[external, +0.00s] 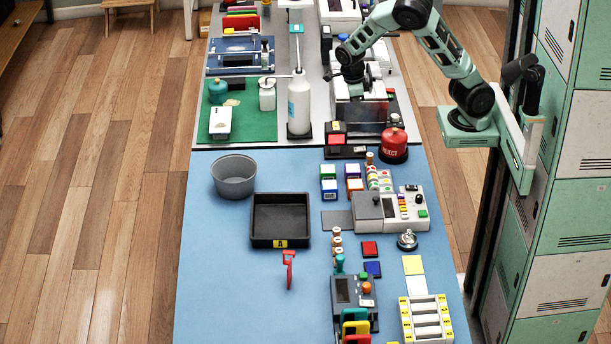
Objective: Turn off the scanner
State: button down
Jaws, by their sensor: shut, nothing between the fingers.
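My gripper (353,76) is small and dark in the external view, at the end of my pale green arm. It is shut and empty, pointing down over a white box-shaped machine (352,115) with a dark clear front. The gap between fingertips and machine is too small to judge. A grey-white device with coloured buttons (403,207) stands nearer on the blue table. No power light or switch state can be made out.
A tall white bottle (299,105) stands left. A black tray (281,240) and grey bowl (234,178) are on the blue table (215,290), whose left front is clear.

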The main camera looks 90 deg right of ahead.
aim_at(363, 149)
jog(key=f, duration=0.4)
jog(key=s+f+b, duration=0.1)
jog(key=f, duration=0.4)
jog(key=s+f+b, duration=0.1)
jog(key=f, duration=0.4)
